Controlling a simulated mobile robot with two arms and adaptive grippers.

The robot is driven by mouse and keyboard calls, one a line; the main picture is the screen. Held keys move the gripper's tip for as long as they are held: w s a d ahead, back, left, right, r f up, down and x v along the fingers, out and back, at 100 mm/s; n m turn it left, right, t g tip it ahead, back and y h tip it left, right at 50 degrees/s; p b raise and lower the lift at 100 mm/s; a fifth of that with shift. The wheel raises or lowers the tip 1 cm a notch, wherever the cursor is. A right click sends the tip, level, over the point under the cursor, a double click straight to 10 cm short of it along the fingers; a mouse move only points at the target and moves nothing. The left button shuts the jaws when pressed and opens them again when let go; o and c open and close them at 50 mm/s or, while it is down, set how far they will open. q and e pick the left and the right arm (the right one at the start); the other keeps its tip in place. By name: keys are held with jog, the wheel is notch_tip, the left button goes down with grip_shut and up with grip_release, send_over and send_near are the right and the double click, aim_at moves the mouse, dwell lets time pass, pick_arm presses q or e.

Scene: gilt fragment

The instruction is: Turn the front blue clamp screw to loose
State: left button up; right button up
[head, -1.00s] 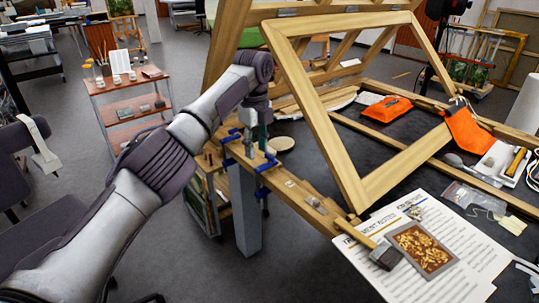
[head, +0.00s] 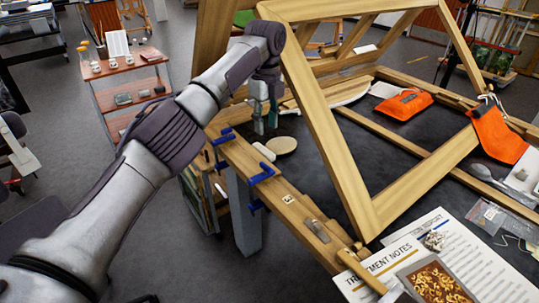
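Two blue clamps grip the wooden rail at the table's left edge. The front blue clamp (head: 262,172) is the nearer one, and part of it hangs below the rail. The other blue clamp (head: 222,137) sits farther back along the rail. My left gripper (head: 265,122) points down beyond the front clamp, above the dark tabletop, apart from both clamps. Its two fingers show a gap with nothing between them. My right gripper is out of view.
A large tilted wooden frame (head: 330,130) stands close to the right of my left gripper. A round pale disc (head: 282,145) lies near the gripper. Printed sheets (head: 440,240), a gilt fragment (head: 437,283) and orange cloths (head: 404,104) lie farther right.

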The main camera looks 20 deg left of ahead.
pick_arm(q)
send_over(265, 165)
notch_tip(265, 165, down, 6)
jog(key=shift+s+r+p, duration=0.15)
jog(key=shift+p, duration=0.2)
notch_tip(265, 165, down, 6)
jog(key=shift+f+p, duration=0.15)
jog(key=shift+p, duration=0.25)
jog(key=shift+w+f, duration=0.2)
jog(key=shift+f, duration=0.15)
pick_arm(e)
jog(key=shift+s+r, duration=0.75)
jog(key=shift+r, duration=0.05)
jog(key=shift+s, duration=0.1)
pick_arm(q)
grip_shut()
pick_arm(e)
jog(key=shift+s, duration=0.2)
